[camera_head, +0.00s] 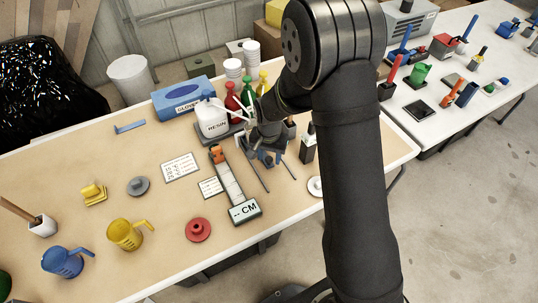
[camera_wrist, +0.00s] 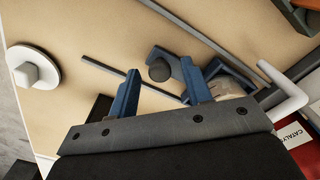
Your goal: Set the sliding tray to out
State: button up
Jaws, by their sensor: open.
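In the head view two thin dark rails (camera_head: 256,178) run toward the table's front edge from beneath my gripper (camera_head: 265,155). A blue part sits near their far end, largely covered by the gripper; I take this as the sliding tray. In the wrist view the gripper (camera_wrist: 160,68) is open, its two blue fingers apart. A dark round knob (camera_wrist: 159,72) shows between the fingertips, beside a blue bracket (camera_wrist: 166,54). I cannot tell whether the fingers touch the knob. Grey rails (camera_wrist: 110,67) pass on both sides. The rest of the tray is hidden.
A grey slide gauge marked CM (camera_head: 244,210) lies left of the rails. The resin jug (camera_head: 212,118) and bottles stand close behind. A white round piece (camera_wrist: 32,70) lies at left in the wrist view.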

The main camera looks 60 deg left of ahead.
grip_shut()
jog(key=d, duration=1.4)
jog(key=shift+d, duration=0.25)
grip_release()
jog(key=shift+d, duration=0.1)
